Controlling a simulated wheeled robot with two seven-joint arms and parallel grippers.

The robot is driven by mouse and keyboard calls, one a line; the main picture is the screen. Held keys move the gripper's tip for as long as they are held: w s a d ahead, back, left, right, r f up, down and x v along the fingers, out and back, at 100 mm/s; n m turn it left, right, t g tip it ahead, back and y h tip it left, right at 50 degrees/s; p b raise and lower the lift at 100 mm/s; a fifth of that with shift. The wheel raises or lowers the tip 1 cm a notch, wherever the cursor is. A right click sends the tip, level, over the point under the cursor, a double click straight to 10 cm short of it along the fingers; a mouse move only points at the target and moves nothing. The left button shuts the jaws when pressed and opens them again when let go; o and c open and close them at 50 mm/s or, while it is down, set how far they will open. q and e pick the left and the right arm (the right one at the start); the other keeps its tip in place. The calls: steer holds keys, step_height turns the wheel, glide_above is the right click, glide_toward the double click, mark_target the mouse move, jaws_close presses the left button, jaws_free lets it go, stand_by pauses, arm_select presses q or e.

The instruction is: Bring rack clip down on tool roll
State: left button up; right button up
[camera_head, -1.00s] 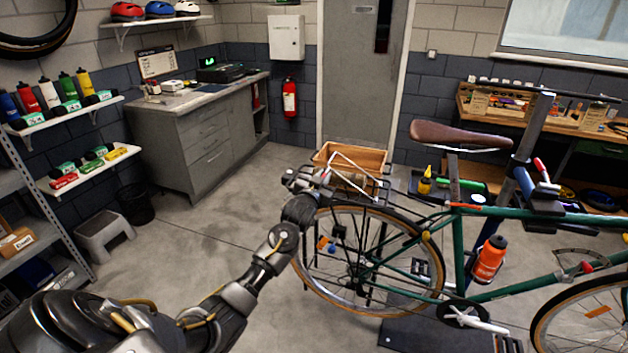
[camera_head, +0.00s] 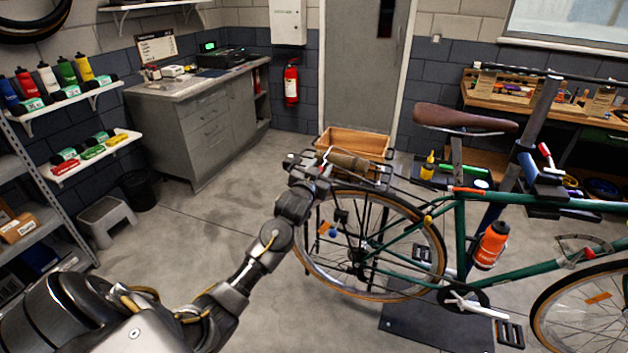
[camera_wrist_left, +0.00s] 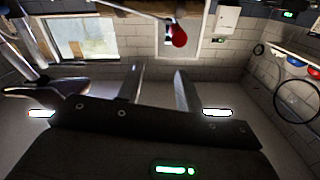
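The tan tool roll (camera_head: 348,161) lies on the black rear rack (camera_head: 376,182) of the green bicycle. The rack clip, a thin pale wire frame (camera_head: 366,155), shows low around the roll; whether it presses on it is too small to tell. My left gripper (camera_head: 308,164) is at the rack's left end, beside the roll. In the left wrist view its two fingers (camera_wrist_left: 160,90) stand apart with nothing between them. My right gripper is in neither view.
A wooden crate (camera_head: 372,142) stands just behind the rack. The brown saddle (camera_head: 466,118) and the repair stand (camera_head: 520,150) are to the right. A yellow bottle (camera_head: 428,166) is on a dark tray. The floor left of the rear wheel is clear.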

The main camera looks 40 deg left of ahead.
arm_select(q)
steer(key=b+v, duration=0.1)
steer(key=v, duration=0.5)
steer(key=shift+s, duration=0.35)
steer(key=shift+d, duration=0.1)
